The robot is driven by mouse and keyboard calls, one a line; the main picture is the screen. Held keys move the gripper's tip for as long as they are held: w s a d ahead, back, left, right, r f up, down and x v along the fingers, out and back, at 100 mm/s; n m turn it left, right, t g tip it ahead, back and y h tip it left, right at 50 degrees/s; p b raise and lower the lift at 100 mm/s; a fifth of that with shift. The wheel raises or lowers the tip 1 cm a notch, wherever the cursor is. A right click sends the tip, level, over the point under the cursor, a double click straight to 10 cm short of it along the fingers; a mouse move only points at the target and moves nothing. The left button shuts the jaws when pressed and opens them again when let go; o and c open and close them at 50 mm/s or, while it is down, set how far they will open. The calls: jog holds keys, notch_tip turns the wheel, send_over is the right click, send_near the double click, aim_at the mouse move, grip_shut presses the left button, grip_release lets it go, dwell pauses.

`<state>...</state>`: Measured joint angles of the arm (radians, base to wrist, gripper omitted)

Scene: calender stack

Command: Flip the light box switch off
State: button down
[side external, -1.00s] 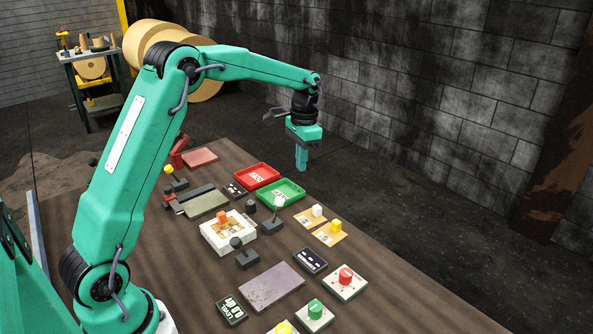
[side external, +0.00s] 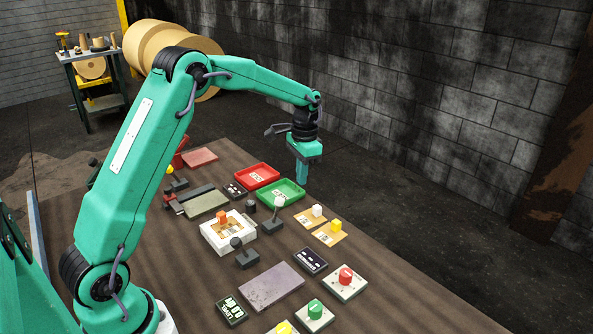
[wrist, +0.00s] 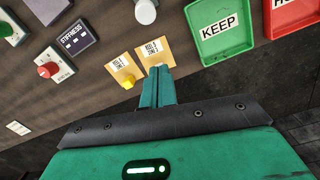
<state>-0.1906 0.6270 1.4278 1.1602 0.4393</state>
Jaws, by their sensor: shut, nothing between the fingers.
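My gripper (side external: 302,180) is shut and empty, pointing down above the far edge of the table, to the right of and beyond the white box. In the wrist view my gripper (wrist: 160,72) is shut near the two tan cards, and the white box is not in view.
The green KEEP tray (side external: 271,201) and the red tray (side external: 245,184) lie beyond the box. A lever with a pale knob (side external: 279,201) and a dark-knobbed lever (side external: 237,242) stand close to it. Tan cards bear a white block (side external: 317,210) and a yellow block (side external: 336,225).

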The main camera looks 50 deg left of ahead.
aim_at(276, 210)
jog(key=f, duration=0.6)
jog(key=shift+s+d, duration=0.2)
jog(key=shift+d, duration=0.05)
jog(key=shift+s+a+r, duration=0.15)
jog(key=shift+s+r, duration=0.1)
jog(key=shift+s, duration=0.35)
jog(key=shift+s+a+r, duration=0.2)
jog(key=shift+s, duration=0.35)
jog(key=shift+s+a+r, duration=0.15)
jog(key=shift+s+r, duration=0.1)
jog(key=shift+s, duration=0.35)
